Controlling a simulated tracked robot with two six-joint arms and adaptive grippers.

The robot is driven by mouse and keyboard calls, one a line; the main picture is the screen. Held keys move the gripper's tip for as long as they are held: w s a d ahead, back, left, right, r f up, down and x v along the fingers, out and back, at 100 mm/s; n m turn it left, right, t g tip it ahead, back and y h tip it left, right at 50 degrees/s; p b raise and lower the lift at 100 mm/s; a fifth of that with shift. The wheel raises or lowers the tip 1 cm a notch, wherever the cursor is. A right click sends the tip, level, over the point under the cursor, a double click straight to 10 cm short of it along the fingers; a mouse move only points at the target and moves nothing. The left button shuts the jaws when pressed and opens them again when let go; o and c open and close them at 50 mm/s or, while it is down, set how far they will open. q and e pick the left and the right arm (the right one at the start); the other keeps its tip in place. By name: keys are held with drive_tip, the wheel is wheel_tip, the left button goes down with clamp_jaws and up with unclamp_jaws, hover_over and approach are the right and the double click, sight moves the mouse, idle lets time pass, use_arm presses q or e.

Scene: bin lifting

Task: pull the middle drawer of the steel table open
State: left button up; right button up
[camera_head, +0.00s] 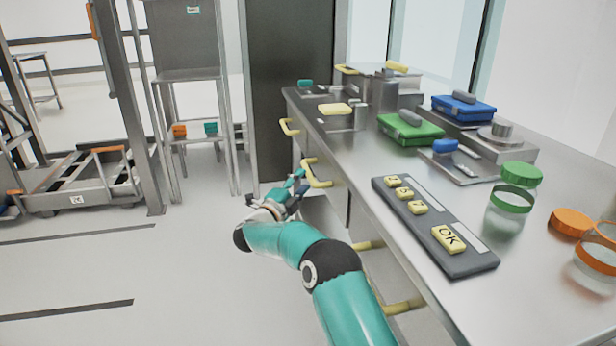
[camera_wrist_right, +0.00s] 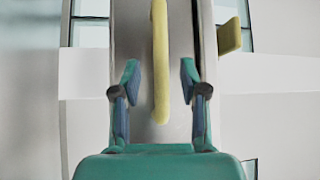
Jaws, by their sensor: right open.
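The steel table (camera_head: 345,140) stands on the right, with several yellow handles along its side. My right gripper (camera_head: 299,180) is open and empty beside one yellow handle (camera_head: 318,175). In the right wrist view, a long yellow handle (camera_wrist_right: 159,60) lies in line with the gap between the two fingers of my right gripper (camera_wrist_right: 160,78). The fingers stand apart on both sides of it and do not touch it. I cannot tell how deep it sits between them. Which drawer this handle belongs to is not clear. My left gripper is not in view.
Other yellow handles show farther back (camera_head: 289,127) and nearer (camera_head: 368,245). A button panel (camera_head: 415,210), green case (camera_head: 410,128), blue case (camera_head: 463,107) and jars (camera_head: 515,190) stand on the table. The floor (camera_head: 150,265) left of my arm is clear.

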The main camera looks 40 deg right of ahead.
sight(308, 175)
drive_tip(key=shift+x, duration=2.45)
clamp_jaws()
drive_tip(key=shift+f, duration=0.1)
